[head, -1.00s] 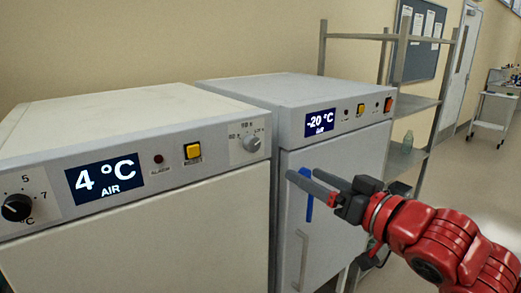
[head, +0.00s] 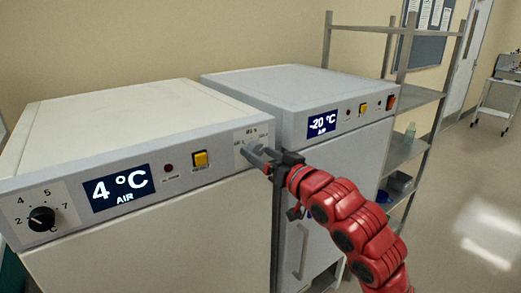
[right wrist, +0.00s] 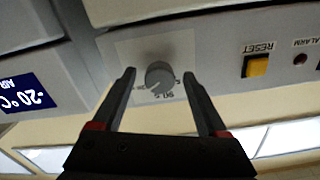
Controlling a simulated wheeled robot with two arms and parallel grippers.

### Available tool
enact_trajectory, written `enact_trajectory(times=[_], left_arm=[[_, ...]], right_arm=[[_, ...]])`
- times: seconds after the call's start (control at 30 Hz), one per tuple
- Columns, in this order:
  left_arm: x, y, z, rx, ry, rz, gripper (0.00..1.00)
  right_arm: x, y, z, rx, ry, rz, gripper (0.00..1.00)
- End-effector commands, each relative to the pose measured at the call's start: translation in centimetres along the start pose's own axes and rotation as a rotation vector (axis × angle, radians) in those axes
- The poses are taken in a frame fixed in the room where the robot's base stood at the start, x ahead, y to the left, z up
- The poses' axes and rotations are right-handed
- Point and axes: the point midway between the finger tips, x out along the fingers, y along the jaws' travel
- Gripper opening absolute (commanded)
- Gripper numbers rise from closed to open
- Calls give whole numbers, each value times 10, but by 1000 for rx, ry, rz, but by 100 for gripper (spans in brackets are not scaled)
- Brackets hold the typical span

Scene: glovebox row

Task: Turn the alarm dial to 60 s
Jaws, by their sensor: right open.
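The alarm dial (right wrist: 159,75) is a round grey knob on a pale label plate at the right end of the 4 °C unit's front panel (head: 225,158). In the right wrist view my right gripper (right wrist: 158,80) is open, with one finger on each side of the knob; whether they touch it is unclear. My left gripper is in no view.
A yellow reset button (head: 200,159) and a dark red alarm lamp (head: 168,168) sit left of the dial. A black temperature knob (head: 41,218) is farther left. The -20 °C unit (head: 290,90) stands close on the right, with a metal shelf rack (head: 410,150) beyond.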

Motion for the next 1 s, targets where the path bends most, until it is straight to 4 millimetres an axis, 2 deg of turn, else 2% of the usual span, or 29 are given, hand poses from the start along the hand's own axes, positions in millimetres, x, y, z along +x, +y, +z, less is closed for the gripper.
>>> enact_trajectory(times=[0.37, 0.77, 1.0], left_arm=[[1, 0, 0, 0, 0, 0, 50], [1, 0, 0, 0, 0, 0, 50], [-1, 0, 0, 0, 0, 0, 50]], right_arm=[[5, 0, 0, 1, 1, 1, 74], [5, 0, 0, 1, 1, 1, 2], [5, 1, 1, -8, 1, 1, 0]])
